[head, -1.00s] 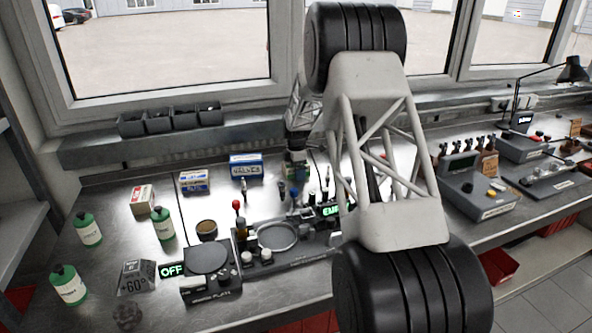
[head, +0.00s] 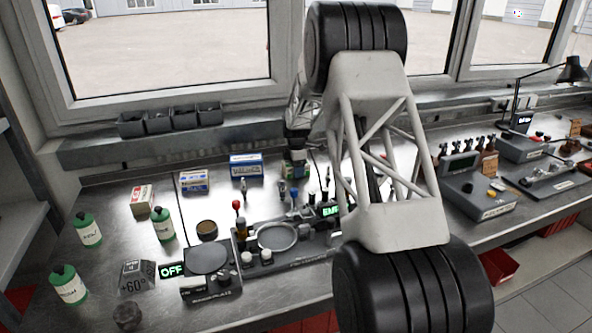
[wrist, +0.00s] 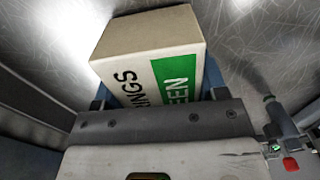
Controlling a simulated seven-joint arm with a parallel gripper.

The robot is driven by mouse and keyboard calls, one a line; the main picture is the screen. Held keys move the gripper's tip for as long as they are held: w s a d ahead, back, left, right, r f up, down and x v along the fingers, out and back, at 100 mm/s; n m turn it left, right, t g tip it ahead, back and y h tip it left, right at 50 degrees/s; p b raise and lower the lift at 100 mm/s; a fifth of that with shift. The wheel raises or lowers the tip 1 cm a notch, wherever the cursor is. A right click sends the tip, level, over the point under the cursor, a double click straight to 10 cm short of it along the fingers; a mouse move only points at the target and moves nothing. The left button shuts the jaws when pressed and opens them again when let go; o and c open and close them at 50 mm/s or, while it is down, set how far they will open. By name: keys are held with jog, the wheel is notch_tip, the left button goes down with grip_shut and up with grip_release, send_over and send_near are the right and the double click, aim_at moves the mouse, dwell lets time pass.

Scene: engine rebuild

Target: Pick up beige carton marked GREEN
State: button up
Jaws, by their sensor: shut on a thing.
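The beige carton (wrist: 152,38) shows in the wrist view, with a green panel reading partly "EEN" and black letters ending in "NGS". My gripper (wrist: 157,93) is shut on it, with a dark finger at each side and the carton's lower part hidden behind the gripper body. In the head view my gripper (head: 298,142) is at the back of the bench, partly behind my own arm.
A blue-and-white box (head: 246,165) stands left of my gripper, with another blue-and-white box (head: 194,182) and a red-and-white box (head: 142,200) further left. A fixture with a round dish (head: 277,238) is in front. Green bottles (head: 87,230) stand at the left.

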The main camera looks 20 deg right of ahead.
notch_tip(320, 180, up, 10)
jog(key=shift+f, duration=0.15)
dwell(0.4)
dwell(0.7)
